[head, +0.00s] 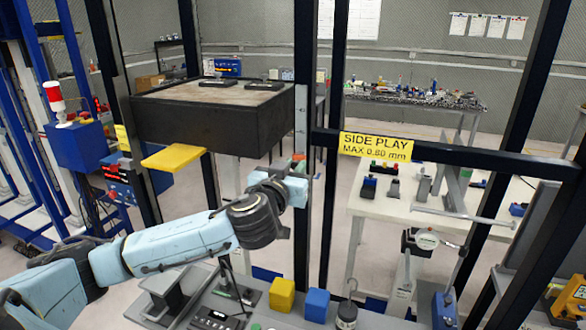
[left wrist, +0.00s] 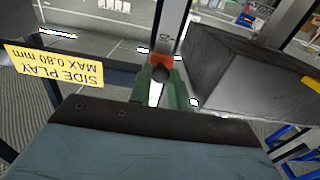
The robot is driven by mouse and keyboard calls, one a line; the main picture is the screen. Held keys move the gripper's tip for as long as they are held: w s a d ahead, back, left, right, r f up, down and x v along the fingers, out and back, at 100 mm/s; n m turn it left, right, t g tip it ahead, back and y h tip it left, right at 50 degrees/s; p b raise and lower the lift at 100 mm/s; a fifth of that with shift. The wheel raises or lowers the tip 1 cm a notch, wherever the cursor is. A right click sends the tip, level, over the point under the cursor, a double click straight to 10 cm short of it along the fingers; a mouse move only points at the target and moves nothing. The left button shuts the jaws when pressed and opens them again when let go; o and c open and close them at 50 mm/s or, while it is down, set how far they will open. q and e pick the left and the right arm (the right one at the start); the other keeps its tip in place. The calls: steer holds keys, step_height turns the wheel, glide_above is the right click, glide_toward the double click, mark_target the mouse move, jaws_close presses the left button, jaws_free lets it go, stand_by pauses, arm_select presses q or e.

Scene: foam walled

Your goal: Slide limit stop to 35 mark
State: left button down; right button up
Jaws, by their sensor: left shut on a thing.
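The limit stop is a small orange-red block with a dark round knob, on a pale vertical rail. In the left wrist view the limit stop (left wrist: 162,59) sits between my green fingertips. In the head view only a sliver of the limit stop (head: 299,156) shows above my gripper. The rail (head: 301,118) rises above the stop along the dark post; its scale marks are too small to read. My left gripper (head: 297,168) is shut on the stop's knob (left wrist: 160,73); it also shows in the left wrist view (left wrist: 161,86). My right gripper is out of view.
A dark box-like platform (head: 210,122) stands just left of the rail, with a yellow plate (head: 173,157) at its front. A dark crossbar with a yellow SIDE PLAY sign (head: 376,147) runs to the right. Yellow and blue cubes (head: 317,305) stand on the bench below.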

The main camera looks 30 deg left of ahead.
arm_select(q)
step_height(320, 180, up, 5)
steer(key=shift+r+p, duration=0.1)
steer(key=shift+p, duration=1.1)
steer(key=c, duration=1.3)
jaws_free()
